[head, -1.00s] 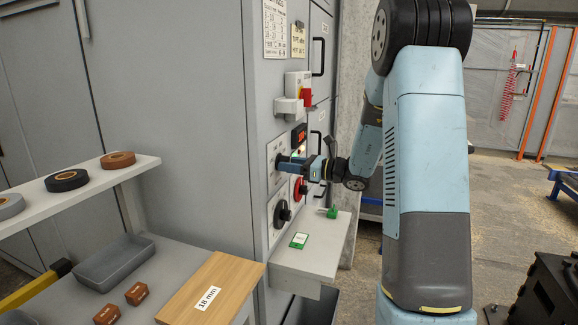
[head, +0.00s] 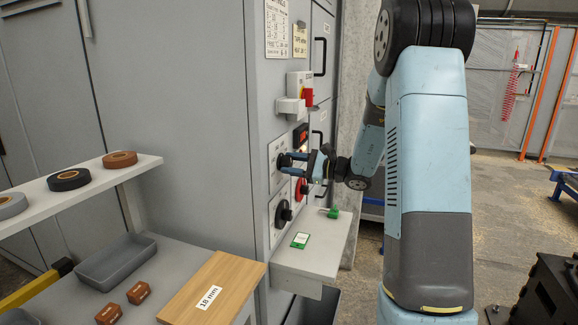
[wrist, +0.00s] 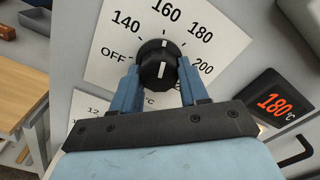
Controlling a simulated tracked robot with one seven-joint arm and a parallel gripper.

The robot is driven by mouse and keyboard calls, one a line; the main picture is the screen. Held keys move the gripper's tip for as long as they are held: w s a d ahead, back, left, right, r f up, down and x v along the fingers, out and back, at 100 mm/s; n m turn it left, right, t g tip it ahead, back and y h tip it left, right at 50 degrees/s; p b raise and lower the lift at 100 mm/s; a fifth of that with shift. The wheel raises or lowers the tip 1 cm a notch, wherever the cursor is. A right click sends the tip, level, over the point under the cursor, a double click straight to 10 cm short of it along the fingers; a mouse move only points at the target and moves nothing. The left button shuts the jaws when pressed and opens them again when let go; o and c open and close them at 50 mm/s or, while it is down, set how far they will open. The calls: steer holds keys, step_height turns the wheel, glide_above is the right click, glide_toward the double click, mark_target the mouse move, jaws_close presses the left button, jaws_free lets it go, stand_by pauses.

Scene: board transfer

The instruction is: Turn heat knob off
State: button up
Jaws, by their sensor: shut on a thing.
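The heat knob (wrist: 159,65) is a black round knob on a white dial plate (wrist: 215,50) marked OFF, 140, 160, 180 and 200. In the wrist view its white pointer line points up, near the 160 mark and away from OFF. My gripper (wrist: 160,70) is shut on the knob, one blue finger on each side.
A red display (wrist: 275,104) reads 180 °C beside the dial. A second black knob (head: 284,213) sits below, and a red switch (head: 306,96) above. A grey shelf (head: 325,255) with a green-edged card (head: 300,240) juts out underneath.

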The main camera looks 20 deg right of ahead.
steer(key=n, duration=0.4)
steer(key=shift+d, duration=0.2)
steer(key=n, duration=1)
steer(key=shift+s, duration=0.1)
steer(key=shift+n, duration=2.2)
steer(key=o, duration=0.8)
steer(key=shift+o, duration=1.2)
steer(key=shift+a+r+n, duration=0.1)
steer(key=shift+a+n, duration=0.05)
steer(key=shift+n, duration=0.15)
